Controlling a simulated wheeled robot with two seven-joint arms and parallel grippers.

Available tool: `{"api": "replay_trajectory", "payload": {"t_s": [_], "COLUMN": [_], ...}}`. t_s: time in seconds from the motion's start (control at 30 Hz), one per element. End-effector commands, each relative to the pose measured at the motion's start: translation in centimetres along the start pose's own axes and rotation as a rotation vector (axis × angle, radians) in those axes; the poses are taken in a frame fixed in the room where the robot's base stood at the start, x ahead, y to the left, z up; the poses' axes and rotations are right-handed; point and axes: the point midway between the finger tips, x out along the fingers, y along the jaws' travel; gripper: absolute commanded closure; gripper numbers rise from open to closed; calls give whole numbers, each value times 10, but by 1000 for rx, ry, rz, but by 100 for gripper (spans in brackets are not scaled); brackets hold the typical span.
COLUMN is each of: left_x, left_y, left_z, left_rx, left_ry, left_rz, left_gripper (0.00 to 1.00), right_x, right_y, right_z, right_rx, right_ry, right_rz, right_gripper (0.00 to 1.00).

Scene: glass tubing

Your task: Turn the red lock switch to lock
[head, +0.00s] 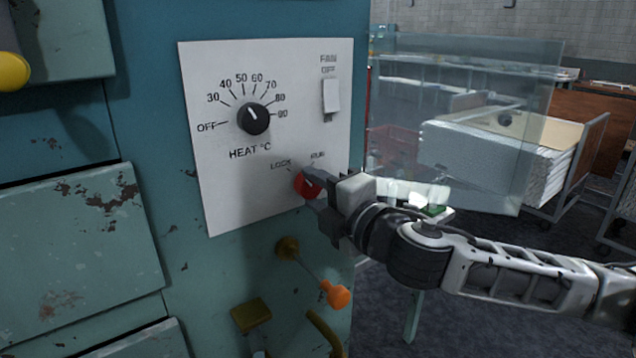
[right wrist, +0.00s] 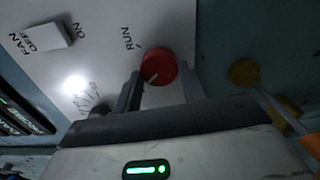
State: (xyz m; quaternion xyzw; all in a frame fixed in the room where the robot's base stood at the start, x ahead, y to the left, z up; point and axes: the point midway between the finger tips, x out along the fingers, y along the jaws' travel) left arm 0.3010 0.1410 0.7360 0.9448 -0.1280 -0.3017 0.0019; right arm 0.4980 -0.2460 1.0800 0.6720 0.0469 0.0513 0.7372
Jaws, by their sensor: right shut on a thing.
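The red lock switch (head: 304,186) is a round knob low on the white control panel, below the printed words LOCK and RUN. In the right wrist view the red knob (right wrist: 158,66) carries a white pointer mark that points to the lower left, away from the RUN label. In the head view the pointer is small and partly covered, so its exact setting is hard to read. My right gripper (head: 318,193) reaches in from the right and is shut on the knob, with one finger on each side. The LOCK label is hidden in the wrist view. My left gripper is out of view.
The white panel (head: 222,188) also bears a black heat dial (head: 253,118) and a white fan switch (head: 331,96). Below hangs an orange-tipped lever (head: 337,294) near a yellow block (head: 251,314). A glass sheet (head: 480,110) stands at the right behind my arm.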

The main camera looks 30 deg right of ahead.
Motion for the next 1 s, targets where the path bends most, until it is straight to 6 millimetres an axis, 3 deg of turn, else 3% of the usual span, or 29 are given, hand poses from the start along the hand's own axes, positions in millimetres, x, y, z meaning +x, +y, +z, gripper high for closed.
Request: {"api": "replay_trajectory", "payload": {"t_s": [0.3, 0.8, 0.83, 0.9, 1.0], "left_x": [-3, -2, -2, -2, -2], "left_y": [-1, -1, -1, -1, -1], "left_z": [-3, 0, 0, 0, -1], "left_rx": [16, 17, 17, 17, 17], "left_ry": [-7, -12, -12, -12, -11], "left_rz": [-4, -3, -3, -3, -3], "left_gripper": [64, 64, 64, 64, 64], "right_x": [0, 0, 0, 0, 0], "right_y": [1, 0, 0, 0, 0], "right_z": [1, 1, 1, 1, 1], "right_rx": [-104, -123, -123, -123, -121], "right_ry": [-2, -3, -3, -2, -2], "right_rz": [2, 3, 3, 2, 2], "right_gripper": [82, 82, 53, 37, 37]}}
